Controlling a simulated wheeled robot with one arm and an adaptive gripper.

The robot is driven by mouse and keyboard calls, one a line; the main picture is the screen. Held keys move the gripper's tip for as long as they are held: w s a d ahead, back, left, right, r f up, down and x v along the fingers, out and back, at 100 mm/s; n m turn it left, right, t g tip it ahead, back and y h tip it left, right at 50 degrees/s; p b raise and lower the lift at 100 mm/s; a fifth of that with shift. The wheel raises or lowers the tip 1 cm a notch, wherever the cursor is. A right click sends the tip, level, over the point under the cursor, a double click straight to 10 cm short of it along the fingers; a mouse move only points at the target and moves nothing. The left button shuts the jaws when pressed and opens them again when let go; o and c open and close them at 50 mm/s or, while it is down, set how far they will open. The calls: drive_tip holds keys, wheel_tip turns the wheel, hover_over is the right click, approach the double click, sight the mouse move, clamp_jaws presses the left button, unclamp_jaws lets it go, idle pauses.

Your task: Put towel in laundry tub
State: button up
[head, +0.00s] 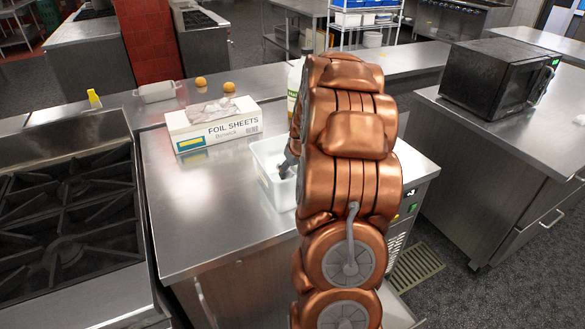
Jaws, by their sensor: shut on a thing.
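A white open tub (264,178) stands on the steel counter, just left of my copper arm. My arm covers its right side. My gripper (286,170) shows only in part, as a dark finger low over the tub's inside, next to the arm. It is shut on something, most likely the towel. I cannot make out the towel, which is hidden by the arm and the tub's wall.
A foil sheets box (214,125) lies on the counter left of the tub. A gas stove (70,210) is at the left. A microwave (497,76) stands on the right counter. The counter's front left is clear.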

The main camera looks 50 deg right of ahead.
drive_tip(key=shift+f+b, duration=0.55)
drive_tip(key=shift+b, duration=0.15)
drive_tip(key=o, duration=1.1)
drive_tip(key=shift+r, duration=0.15)
drive_tip(key=shift+r+p, duration=0.6)
drive_tip(key=shift+p, duration=0.2)
drive_tip(key=b+v, duration=0.4)
drive_tip(key=v, duration=0.7)
drive_tip(key=shift+s+a+r, duration=0.15)
drive_tip(key=shift+a+r, duration=0.05)
drive_tip(key=shift+r, duration=0.15)
